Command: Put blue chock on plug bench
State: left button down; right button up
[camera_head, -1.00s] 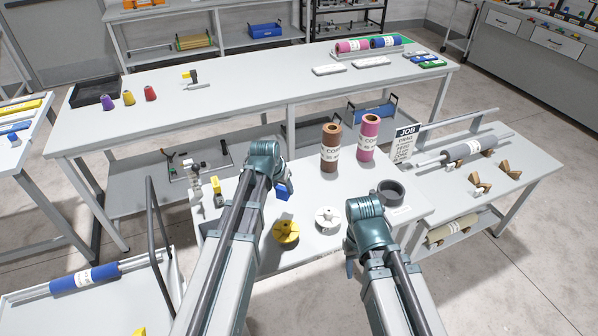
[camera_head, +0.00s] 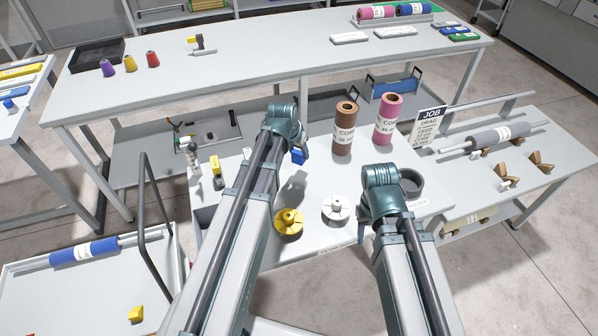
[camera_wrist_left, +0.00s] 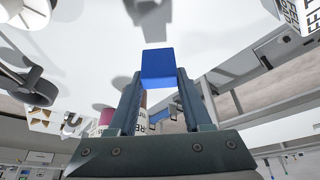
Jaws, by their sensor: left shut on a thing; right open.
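The blue chock (camera_head: 298,157) is between the fingers of my left gripper (camera_head: 302,147), which is shut on it. In the left wrist view the chock (camera_wrist_left: 158,68) shows as a plain blue block at the fingertips. It is held above the white bench (camera_head: 318,184) that carries a yellow plug (camera_head: 289,222) and a white plug (camera_head: 336,208); a shadow lies on the bench top below. My right gripper (camera_head: 366,238) is beside the bench's right part, mostly hidden by its own wrist; the chock is not near it.
A brown roll (camera_head: 346,130) and a pink roll (camera_head: 387,120) stand at the bench's back. A dark ring (camera_head: 411,183) lies at its right and a yellow item (camera_head: 217,172) at its left. Bare bench top lies around the plugs. A long table (camera_head: 260,75) stands behind.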

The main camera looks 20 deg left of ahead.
pick_arm(q)
jog(key=shift+f+b, duration=3)
jog(key=shift+f, duration=0.6)
jog(key=shift+f, duration=0.15)
jog(key=shift+c, duration=1.7)
grip_release()
jog(key=d+p+v, duration=0.1)
jog(key=p+v, duration=1)
jog(key=v, duration=0.1)
jog(key=s+d+g+y, duration=0.1)
jog(key=s+d+g, duration=0.1)
jog(key=s+d, duration=0.4)
jog(key=s+d+f+m+g+y, duration=0.1)
jog(key=s+d+g, duration=0.2)
jog(key=s+d, duration=0.4)
jog(key=s, duration=0.5)
jog(key=shift+d+m, duration=0.15)
jog(key=shift+m, duration=0.15)
